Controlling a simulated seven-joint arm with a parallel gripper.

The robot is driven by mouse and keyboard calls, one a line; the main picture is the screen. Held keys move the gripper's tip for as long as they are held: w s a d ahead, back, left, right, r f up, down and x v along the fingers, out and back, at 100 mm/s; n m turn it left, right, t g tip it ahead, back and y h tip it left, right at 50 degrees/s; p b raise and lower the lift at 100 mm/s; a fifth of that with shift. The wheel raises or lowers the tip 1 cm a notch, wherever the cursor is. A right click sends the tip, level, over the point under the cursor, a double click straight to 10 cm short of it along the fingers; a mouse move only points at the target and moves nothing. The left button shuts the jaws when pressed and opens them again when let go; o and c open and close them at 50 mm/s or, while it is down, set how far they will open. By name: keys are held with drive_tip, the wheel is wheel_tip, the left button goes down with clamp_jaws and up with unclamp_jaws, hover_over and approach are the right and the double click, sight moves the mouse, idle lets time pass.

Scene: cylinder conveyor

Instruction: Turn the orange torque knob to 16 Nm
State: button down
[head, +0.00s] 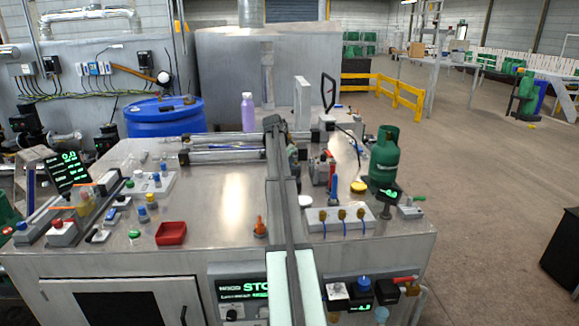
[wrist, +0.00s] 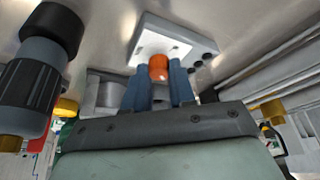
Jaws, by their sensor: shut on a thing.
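The orange torque knob (wrist: 158,67) shows in the wrist view, on a white-faced block fixed to a metal surface. My gripper (wrist: 158,78) has its two blue fingers on either side of the knob and is shut on it. The fingers hide the knob's sides, and I cannot read any scale or mark on it. In the head view my arm runs up the middle of the bench, and I cannot make out the fingers or the gripped knob there.
The metal bench (head: 215,205) holds a display reading 0.0 (head: 68,170), a red tray (head: 171,233), a green gas cylinder (head: 384,158) and a small orange-topped item (head: 260,228). A black-and-grey cylindrical fitting (wrist: 38,75) stands left of my gripper in the wrist view.

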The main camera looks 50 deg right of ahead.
drive_tip(key=shift+w+m+g+y, duration=0.15)
drive_tip(key=shift+m+g, duration=0.2)
drive_tip(key=shift+m, duration=0.7)
drive_tip(key=shift+m+g+y, duration=0.15)
drive_tip(key=shift+m+g, duration=0.2)
drive_tip(key=shift+m, duration=0.7)
drive_tip(key=c, duration=0.9)
unclamp_jaws()
drive_tip(key=shift+c, duration=0.2)
drive_tip(key=shift+r, duration=0.1)
drive_tip(key=v, duration=1.3)
drive_tip(key=shift+r, duration=0.3)
drive_tip(key=shift+w+a, duration=0.15)
drive_tip(key=shift+w, duration=0.05)
